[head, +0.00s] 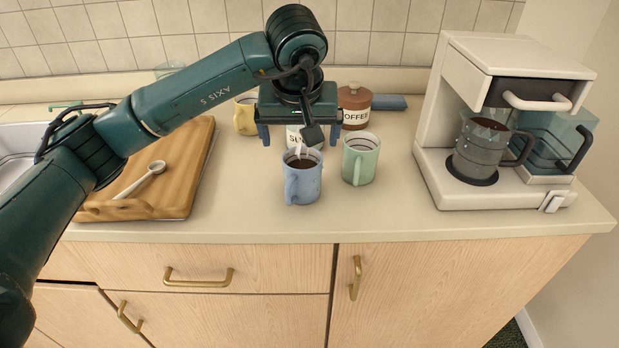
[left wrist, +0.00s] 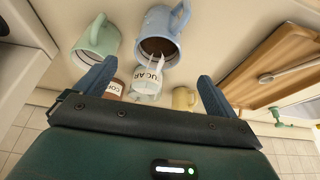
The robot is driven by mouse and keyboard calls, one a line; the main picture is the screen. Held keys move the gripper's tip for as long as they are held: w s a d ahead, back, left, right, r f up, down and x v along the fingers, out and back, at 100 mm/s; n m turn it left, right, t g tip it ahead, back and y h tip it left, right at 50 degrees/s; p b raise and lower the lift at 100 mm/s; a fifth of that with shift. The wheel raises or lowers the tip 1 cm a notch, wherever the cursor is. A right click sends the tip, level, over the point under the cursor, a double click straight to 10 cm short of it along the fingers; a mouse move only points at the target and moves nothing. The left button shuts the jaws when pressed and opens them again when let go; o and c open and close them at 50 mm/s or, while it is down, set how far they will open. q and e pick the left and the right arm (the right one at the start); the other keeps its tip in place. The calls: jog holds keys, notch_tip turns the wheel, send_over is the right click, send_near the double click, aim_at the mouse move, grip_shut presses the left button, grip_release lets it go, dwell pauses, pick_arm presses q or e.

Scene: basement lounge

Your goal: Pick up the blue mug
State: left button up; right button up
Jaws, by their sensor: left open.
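The blue mug (head: 302,188) stands upright near the counter's front edge, with dark liquid inside and its handle toward the front left. It also shows at the top of the left wrist view (left wrist: 160,20). My left gripper (head: 299,135) is open and empty, behind and above the mug, with its fingers spread apart. In the left wrist view the two blue fingers (left wrist: 153,84) frame a white sugar container (left wrist: 148,80) just behind the mug; neither finger appears to touch the mug. My right gripper is not in view.
A green mug (head: 361,160) stands close right of the blue one. A yellow mug (head: 245,117) and a brown-lidded coffee jar (head: 355,106) are behind. A coffee maker (head: 437,185) is at right; a wooden board (head: 190,165) with a spoon (head: 140,180) is at left.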

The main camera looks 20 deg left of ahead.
aim_at(302, 163)
pick_arm(q)
jog(key=p+x, duration=0.1)
jog(key=x, duration=0.9)
jog(key=shift+w+d+f+p, duration=0.1)
jog(key=shift+f+p, duration=0.15)
jog(key=shift+p, duration=0.1)
jog(key=shift+c, duration=0.4)
jog(key=shift+r, duration=0.1)
jog(key=c, duration=1.3)
